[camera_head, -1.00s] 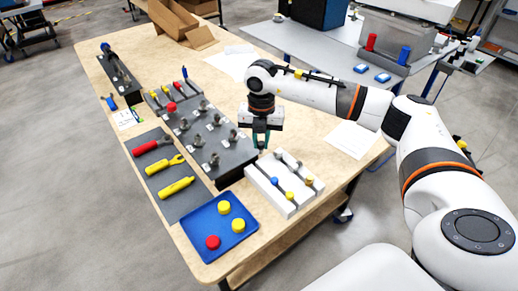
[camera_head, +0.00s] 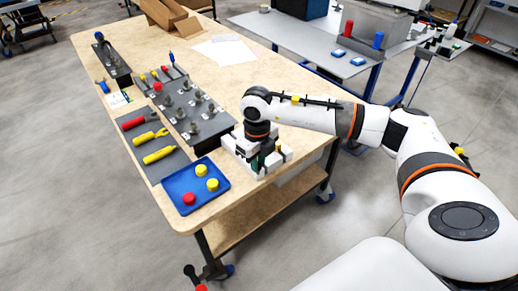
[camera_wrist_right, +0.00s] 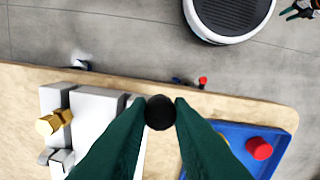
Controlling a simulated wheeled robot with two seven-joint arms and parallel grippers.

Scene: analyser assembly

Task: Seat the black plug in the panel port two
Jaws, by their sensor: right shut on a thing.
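My right gripper (camera_head: 262,163) is over the white block, its fingers pointing down. In the right wrist view its dark green fingertips (camera_wrist_right: 160,110) are shut on the black plug (camera_wrist_right: 160,112), whose round end shows between them. In the head view the plug is hidden by the gripper. The dark panel (camera_head: 213,127) with several grey ports lies to the left of the gripper, apart from it. Which port is number two cannot be read. My left gripper does not show in the head view.
The white block (camera_head: 283,157) holds other pieces, one of them yellow (camera_wrist_right: 54,122). A blue tray (camera_head: 178,197) with red and yellow caps lies close by. Yellow and red tools lie on a grey mat (camera_head: 182,168). The table's front edge is near.

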